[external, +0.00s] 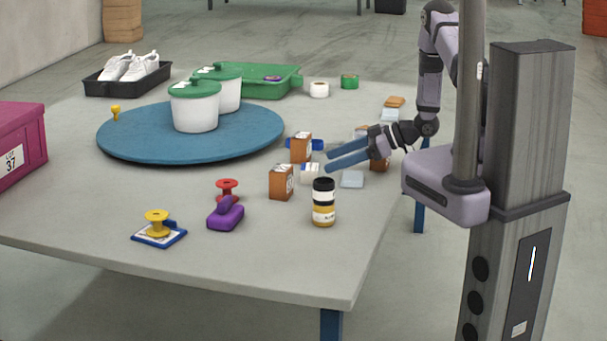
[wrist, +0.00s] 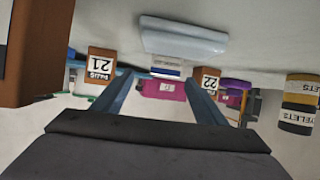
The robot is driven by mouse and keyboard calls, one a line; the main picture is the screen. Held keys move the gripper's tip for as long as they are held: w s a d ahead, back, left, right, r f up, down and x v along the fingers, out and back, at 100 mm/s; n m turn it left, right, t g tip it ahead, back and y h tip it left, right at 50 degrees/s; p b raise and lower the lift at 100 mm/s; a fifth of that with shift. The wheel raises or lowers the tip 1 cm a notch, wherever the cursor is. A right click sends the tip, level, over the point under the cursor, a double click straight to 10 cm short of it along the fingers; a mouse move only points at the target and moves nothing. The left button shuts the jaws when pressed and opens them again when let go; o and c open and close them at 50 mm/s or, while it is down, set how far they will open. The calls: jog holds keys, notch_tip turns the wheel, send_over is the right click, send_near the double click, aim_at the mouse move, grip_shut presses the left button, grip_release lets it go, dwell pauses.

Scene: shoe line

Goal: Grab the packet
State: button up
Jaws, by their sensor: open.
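A pale blue-grey flat packet (external: 352,179) lies on the grey table (external: 240,268) near its right edge, behind the black-lidded jar. In the wrist view, which shows the scene upside down, the packet (wrist: 185,40) lies flat at the top middle. A second pale packet (external: 390,115) lies further back along the right edge. My gripper (external: 328,160) is open and empty, its blue fingers pointing left above the table, to the left of and higher than the nearer packet in the external view. In the wrist view the fingers (wrist: 165,98) stand apart below the packet, not touching it.
Brown boxes (external: 301,147) (external: 281,182) and a jar (external: 323,203) stand around the packet. Another brown box (external: 380,163) is partly hidden by my gripper. A small white item (external: 310,173) sits between boxes. A blue turntable (external: 130,140) holds white tubs.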

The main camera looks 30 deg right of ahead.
aim_at(310, 166)
jog(key=shift+s+a+f+y, duration=0.1)
jog(key=shift+s+a+y, duration=0.15)
jog(key=shift+a+y, duration=0.05)
jog(key=shift+r+x, duration=0.15)
jog(key=shift+x, duration=1.65)
jog(key=shift+r+x, duration=0.2)
jog(key=shift+x, duration=1.65)
jog(key=shift+a, duration=0.1)
jog(key=c, duration=1.2)
